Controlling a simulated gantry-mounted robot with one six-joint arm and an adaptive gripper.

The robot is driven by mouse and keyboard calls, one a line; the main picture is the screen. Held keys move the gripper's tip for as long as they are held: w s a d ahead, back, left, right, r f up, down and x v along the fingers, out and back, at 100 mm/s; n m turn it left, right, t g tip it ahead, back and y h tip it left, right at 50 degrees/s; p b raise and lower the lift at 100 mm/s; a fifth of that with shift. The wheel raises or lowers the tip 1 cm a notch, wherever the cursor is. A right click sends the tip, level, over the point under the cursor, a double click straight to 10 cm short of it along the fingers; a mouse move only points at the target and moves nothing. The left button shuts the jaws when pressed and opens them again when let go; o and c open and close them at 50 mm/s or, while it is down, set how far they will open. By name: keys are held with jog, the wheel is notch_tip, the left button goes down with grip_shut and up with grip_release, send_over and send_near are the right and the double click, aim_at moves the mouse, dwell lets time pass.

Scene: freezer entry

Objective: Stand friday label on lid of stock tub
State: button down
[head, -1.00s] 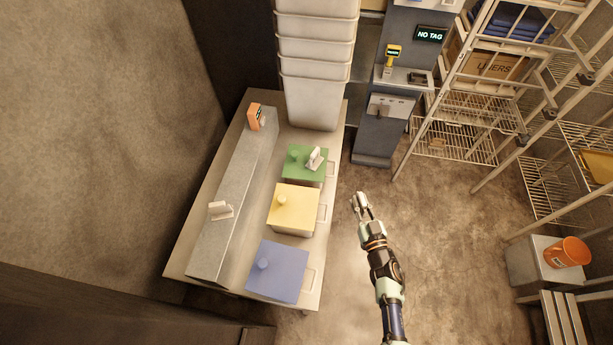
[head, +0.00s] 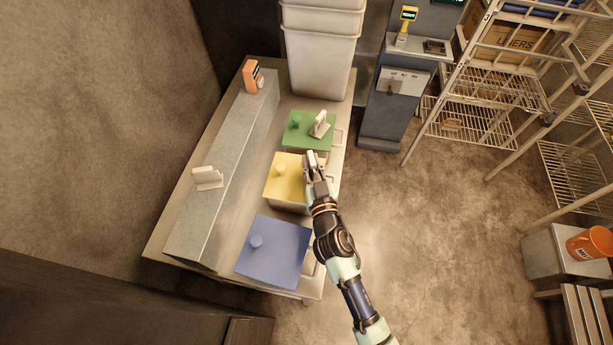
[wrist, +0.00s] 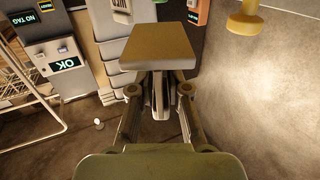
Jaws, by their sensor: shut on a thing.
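Three lidded tubs stand in a row, with a green lid (head: 296,140), a yellow lid (head: 272,188) and a blue lid (head: 278,262). I cannot read which is the stock tub. My gripper (head: 314,168) is shut on a small pale label stand (head: 310,158), over the right side of the yellow tub in the head view. In the wrist view the held label (wrist: 158,46) shows a flat tan face between my fingers (wrist: 159,98). Its wording is not readable. A yellow knob (wrist: 246,22) shows at the upper right there.
Another pale label (head: 320,124) stands on the green lid, and one (head: 207,178) on the grey ledge (head: 225,165) left of the tubs. An orange device (head: 251,76) stands at the ledge's far end. Stacked white bins (head: 320,60) rise behind. The blue lid is clear except its knob.

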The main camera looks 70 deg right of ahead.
jog(key=shift+w, duration=0.2)
jog(key=shift+w+a+f+b, duration=0.1)
jog(key=shift+w+f+b, duration=0.15)
jog(key=shift+f+b, duration=0.5)
jog(key=shift+w+a+f+b, duration=0.15)
jog(key=shift+f+b, duration=0.25)
jog(key=shift+f, duration=0.55)
jog(key=shift+d, duration=0.1)
jog(key=shift+f, duration=0.2)
jog(key=c, duration=1.1)
grip_release()
jog(key=shift+c, duration=0.2)
